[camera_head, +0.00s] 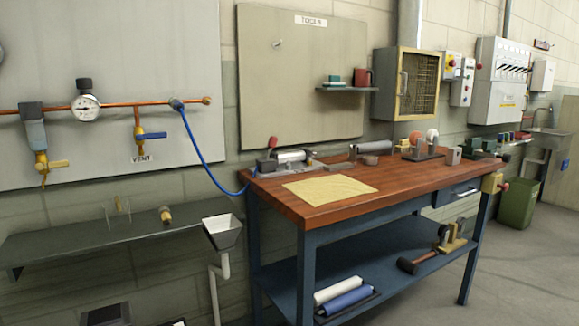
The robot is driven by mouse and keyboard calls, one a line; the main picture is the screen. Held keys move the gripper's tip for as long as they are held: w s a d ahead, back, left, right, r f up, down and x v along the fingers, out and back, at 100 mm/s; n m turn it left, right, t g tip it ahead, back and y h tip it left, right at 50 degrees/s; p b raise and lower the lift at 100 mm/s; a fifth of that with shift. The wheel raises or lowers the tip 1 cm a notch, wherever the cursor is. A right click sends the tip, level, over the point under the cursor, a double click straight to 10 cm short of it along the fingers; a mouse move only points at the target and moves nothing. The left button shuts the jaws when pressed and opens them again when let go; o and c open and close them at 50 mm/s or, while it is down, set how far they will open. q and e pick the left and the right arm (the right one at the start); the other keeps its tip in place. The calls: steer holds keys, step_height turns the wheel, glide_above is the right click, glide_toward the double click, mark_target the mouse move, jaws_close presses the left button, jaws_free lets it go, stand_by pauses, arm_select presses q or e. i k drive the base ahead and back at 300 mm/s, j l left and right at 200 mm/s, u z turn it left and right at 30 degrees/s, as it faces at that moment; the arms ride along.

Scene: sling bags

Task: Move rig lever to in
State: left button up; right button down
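A small rig with a silver cylinder (292,156) sits at the back left of the workbench's wooden top (330,208). A short lever with a red knob (272,143) stands up at the rig's left end, tilted slightly to the right. It looks like the rig lever, but any in or out marking is too small to read. A blue hose (204,158) runs from the wall pipe down to the rig's left end. Neither of my grippers is in view.
A yellow cloth or sheet (330,189) lies in front of the rig. A grey cylinder (375,147) and clamped parts stand farther right. A shelf (120,232) and a grey funnel (222,230) are left of the bench. A pressure gauge (86,107) hangs on the wall panel.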

mark_target(273, 140)
steer(key=i+l, duration=0.3)
steer(key=i, duration=0.15)
steer(key=i+l+z, duration=0.1)
steer(key=i+l, duration=0.2)
steer(key=i, duration=0.2)
steer(key=i+l, duration=0.3)
steer(key=i, duration=0.15)
